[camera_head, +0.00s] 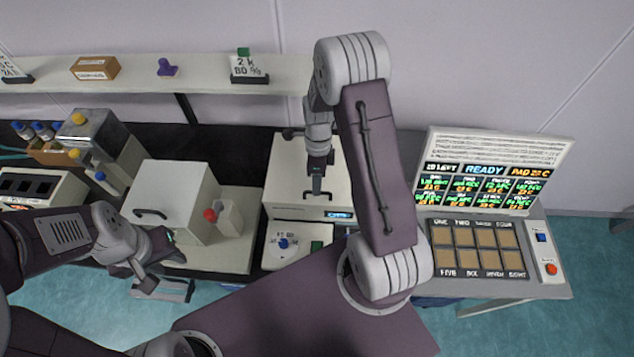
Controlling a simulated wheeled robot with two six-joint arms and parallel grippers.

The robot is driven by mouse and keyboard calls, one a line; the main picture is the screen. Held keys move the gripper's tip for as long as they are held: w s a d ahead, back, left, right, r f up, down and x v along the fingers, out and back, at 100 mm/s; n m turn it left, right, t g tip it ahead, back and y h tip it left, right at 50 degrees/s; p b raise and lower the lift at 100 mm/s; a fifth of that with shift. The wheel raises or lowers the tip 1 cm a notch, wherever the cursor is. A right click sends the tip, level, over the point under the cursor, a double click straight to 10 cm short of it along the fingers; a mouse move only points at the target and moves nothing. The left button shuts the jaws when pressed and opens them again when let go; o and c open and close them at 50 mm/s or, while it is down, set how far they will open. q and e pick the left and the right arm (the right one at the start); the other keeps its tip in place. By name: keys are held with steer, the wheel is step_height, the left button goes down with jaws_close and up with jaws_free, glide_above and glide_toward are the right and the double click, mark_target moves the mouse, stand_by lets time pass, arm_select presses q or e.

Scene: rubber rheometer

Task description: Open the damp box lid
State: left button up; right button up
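Two white boxes carry dark handles, and no label tells me which is the damp box. The middle white box (284,171) has a small blue display on its front and looks closed. My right gripper (318,190) points down over its front handle; I cannot tell if the fingers are closed around it. The left white box (182,185) has a curved dark handle (150,214) and also looks closed. My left gripper (160,270) is low in front of that box, with its fingers apart and nothing visible between them.
A red knob (210,215) stands beside the left box. A white unit with a blue knob (283,243) sits before the middle box. A panel reading READY (484,170) and a pad tray (478,236) stand at right. A shelf (205,77) runs behind.

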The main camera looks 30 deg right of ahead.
steer(key=shift+s+a+f, duration=0.2)
steer(key=shift+a+f, duration=0.25)
steer(key=shift+f, duration=0.25)
steer(key=shift+d, duration=0.1)
steer(key=shift+c, duration=0.2)
steer(key=shift+d, duration=0.1)
jaws_close()
stand_by(0.6)
